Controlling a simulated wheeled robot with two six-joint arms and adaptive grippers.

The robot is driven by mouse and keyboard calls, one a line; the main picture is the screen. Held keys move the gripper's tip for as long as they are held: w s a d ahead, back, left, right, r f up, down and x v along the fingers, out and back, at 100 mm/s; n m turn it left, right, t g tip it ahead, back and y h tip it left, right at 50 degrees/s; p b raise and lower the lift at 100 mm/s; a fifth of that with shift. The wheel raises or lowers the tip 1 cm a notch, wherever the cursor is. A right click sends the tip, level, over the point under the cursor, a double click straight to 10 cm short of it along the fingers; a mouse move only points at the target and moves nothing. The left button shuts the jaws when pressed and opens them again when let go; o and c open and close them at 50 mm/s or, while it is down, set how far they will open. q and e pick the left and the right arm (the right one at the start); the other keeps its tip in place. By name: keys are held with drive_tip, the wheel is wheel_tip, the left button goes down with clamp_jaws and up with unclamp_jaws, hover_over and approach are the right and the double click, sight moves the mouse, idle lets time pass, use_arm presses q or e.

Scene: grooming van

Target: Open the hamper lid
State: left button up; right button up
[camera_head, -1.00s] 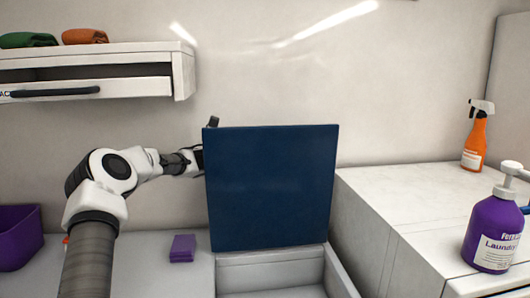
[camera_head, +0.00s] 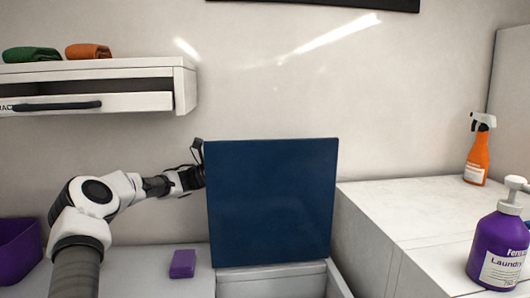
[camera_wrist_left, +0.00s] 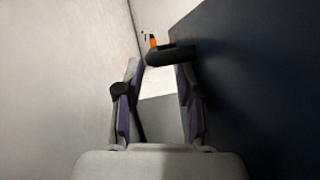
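The hamper lid (camera_head: 272,200) is a flat dark blue panel standing upright at the back of the pale hamper (camera_head: 270,281), whose opening shows below it. In the left wrist view the lid (camera_wrist_left: 260,90) fills the right side as a dark surface. My left gripper (camera_head: 197,152) is at the lid's left edge, partly hidden behind it. Whether a finger touches the lid I cannot tell. My right gripper is not in view.
A wall shelf with a drawer (camera_head: 140,101) hangs above my left arm. A purple bin (camera_head: 18,250) and a purple block (camera_head: 183,264) are at the lower left. A white counter (camera_head: 400,205) at right holds an orange spray bottle (camera_head: 477,155) and a purple pump bottle (camera_head: 500,245).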

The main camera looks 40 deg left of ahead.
sight(226, 166)
use_arm(q)
drive_tip(key=v, duration=0.6)
drive_tip(key=shift+s+a+f, duration=0.15)
drive_tip(key=shift+s+a, duration=0.1)
drive_tip(key=v, duration=0.9)
drive_tip(key=shift+p, duration=0.3)
drive_tip(key=shift+d, duration=0.1)
idle(0.6)
